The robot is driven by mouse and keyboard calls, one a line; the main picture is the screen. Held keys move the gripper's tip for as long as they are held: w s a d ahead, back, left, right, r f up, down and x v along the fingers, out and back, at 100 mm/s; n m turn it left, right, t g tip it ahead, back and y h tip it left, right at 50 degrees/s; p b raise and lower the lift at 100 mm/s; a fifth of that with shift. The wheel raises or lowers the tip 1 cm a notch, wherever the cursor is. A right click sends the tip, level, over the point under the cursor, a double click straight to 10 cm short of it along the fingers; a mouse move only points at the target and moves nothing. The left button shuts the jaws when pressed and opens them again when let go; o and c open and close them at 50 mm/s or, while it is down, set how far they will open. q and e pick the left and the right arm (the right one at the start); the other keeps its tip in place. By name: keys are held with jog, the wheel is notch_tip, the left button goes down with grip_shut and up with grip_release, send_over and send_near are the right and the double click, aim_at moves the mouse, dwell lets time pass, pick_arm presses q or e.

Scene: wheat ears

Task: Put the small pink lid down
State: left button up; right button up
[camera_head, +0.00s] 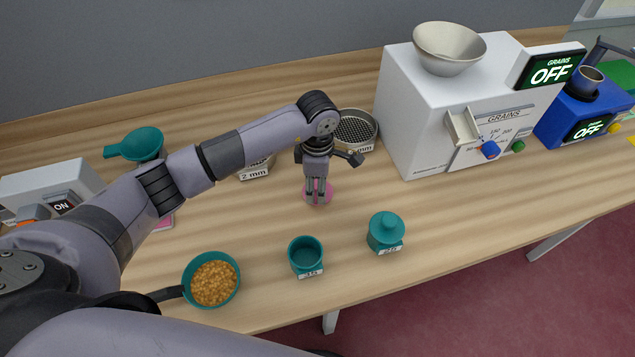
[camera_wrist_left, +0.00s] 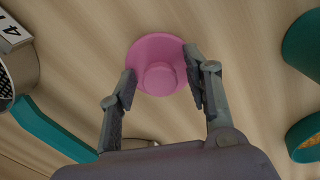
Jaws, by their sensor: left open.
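The small pink lid (camera_head: 327,190) lies on the wooden table near the middle, below my left gripper (camera_head: 317,200). In the left wrist view the round pink lid (camera_wrist_left: 150,48) shows its raised centre knob toward me. The fingers of my left gripper (camera_wrist_left: 160,80) are spread apart, one on each side of the knob, over the lid's near part. I see no finger clearly pressing on it. In the head view the fingers hide part of the lid. My right gripper is not in view.
A teal cup (camera_head: 305,257), a teal lidded jar (camera_head: 386,234) and a teal pan of grains (camera_head: 211,263) stand toward the front edge. Sieves (camera_head: 360,128) stand behind the gripper. A white grain machine (camera_head: 405,120) stands to the right. Bare table surrounds the lid.

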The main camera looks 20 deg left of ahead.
pick_arm(q)
jog(key=shift+r, duration=0.1)
jog(key=shift+r, duration=0.2)
notch_tip(320, 180, up, 12)
jog(key=b, duration=0.4)
jog(key=shift+f, duration=0.2)
